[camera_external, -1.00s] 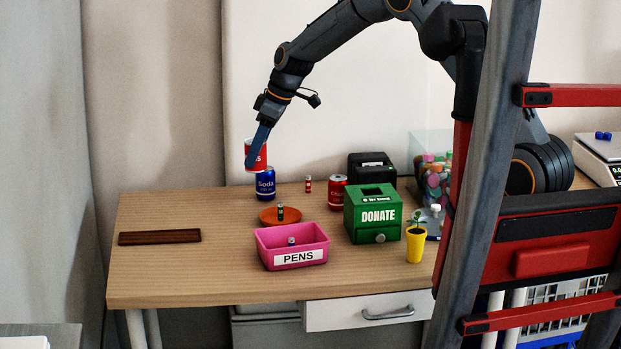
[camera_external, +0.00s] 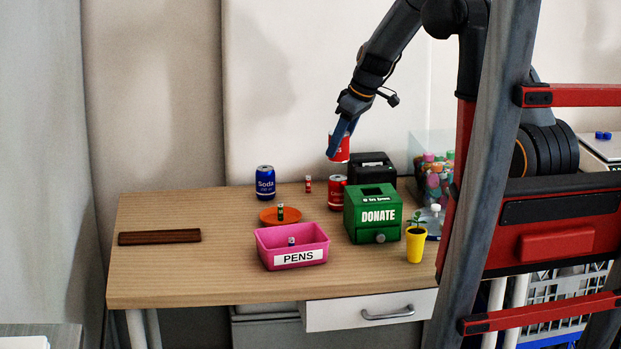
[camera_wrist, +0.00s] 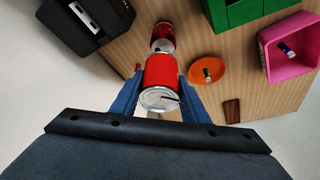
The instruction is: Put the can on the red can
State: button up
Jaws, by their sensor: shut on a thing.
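My gripper (camera_external: 343,141) is shut on a red can (camera_external: 340,155) with white lettering and holds it in the air. The held can shows between the blue fingers in the wrist view (camera_wrist: 161,75), its silver end toward the camera. A second red can (camera_external: 337,193) stands on the table below the held can, left of the green box; the box hides part of it. In the wrist view this standing can (camera_wrist: 163,36) appears just beyond the held one. There is a gap between the two cans in the external view.
A blue soda can (camera_external: 265,183) stands at the back of the table. A small battery (camera_external: 308,184) stands nearby. An orange plate (camera_external: 268,217) and pink pens bin (camera_external: 303,240) are in front.

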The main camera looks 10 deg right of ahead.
aim_at(339, 157)
jog(key=shift+f+p, duration=0.55)
jog(key=shift+f, duration=1.8)
jog(key=shift+f, duration=0.15)
jog(key=o, duration=1)
jog(key=shift+r, duration=0.4)
jog(key=b+v, duration=0.3)
jog(key=v, duration=0.8)
jog(key=shift+s+d+r, duration=0.15)
jog(key=shift+s+r, duration=0.05)
jog(key=shift+r, duration=0.05)
jog(key=s+d+f+m+h, duration=0.1)
jog(key=s+d+m, duration=0.2)
jog(key=s+d, duration=0.3)
jog(key=s+d+f+m+g+h, duration=0.1)
jog(key=s+d+m, duration=0.3)
jog(key=s, duration=1.2)
jog(key=s+d+f+m+g+h, duration=0.1)
jog(key=s+d+f+m, duration=0.2)
jog(key=s+d, duration=0.6)
jog(key=shift+s+d+f+m+h, duration=0.1)
jog(key=shift+s+d+m+h, duration=0.1)
jog(key=shift+s, duration=0.35)
jog(key=shift+s+d+m+h, duration=0.1)
jog(key=shift+s+d+m, duration=0.1)
jog(key=shift+s, duration=0.4)
